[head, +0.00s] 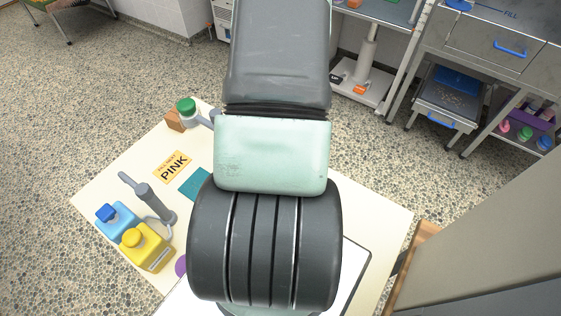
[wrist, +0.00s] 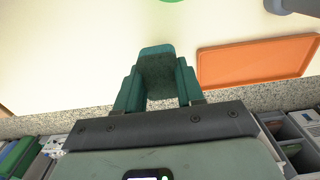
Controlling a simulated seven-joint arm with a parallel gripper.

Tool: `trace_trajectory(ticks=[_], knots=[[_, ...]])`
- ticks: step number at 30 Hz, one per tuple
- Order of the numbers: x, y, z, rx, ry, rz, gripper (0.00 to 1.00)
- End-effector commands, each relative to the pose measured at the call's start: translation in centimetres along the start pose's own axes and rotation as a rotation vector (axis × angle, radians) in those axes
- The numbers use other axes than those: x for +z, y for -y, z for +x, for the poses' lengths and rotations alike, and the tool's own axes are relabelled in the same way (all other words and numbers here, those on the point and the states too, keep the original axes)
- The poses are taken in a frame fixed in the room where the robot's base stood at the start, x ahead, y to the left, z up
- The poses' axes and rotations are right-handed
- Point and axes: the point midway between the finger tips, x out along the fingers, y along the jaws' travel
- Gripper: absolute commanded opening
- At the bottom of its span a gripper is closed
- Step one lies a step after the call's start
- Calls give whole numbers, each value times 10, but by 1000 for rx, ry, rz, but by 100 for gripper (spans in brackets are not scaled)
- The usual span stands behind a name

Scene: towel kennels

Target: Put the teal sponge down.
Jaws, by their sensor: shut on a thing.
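The teal sponge (wrist: 157,68) is in the wrist view, a dark teal block with a lighter end face. My gripper (wrist: 157,82) is shut on it, with one finger on each side, and the sponge sticks out past the fingertips. Behind it is a pale cream surface; I cannot tell how far apart they are. In the head view my arm hides the gripper and the sponge. A flat teal patch (head: 194,184) lies on the cream table (head: 110,186), partly behind my arm, near a yellow sign reading PINK (head: 173,166).
An orange tray (wrist: 255,62) lies right of the sponge. On the table's left are a blue bottle (head: 117,221), a yellow bottle (head: 147,249), a grey handheld device (head: 150,201), a brown block (head: 175,121) and a green-capped item (head: 186,106).

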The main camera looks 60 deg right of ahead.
Motion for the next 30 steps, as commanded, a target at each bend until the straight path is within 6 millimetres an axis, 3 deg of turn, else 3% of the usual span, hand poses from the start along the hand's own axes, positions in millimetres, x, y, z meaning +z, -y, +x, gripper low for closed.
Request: trace_trajectory(ticks=[6, 18, 19, 23, 24, 30], knots=[[1, 0, 29, 0, 3, 1, 9], [0, 0, 34, 0, 1, 0, 9], [0, 0, 35, 0, 1, 0, 39], [0, 0, 34, 0, 0, 0, 59], [0, 0, 34, 0, 1, 0, 63], [0, 0, 34, 0, 1, 0, 63]])
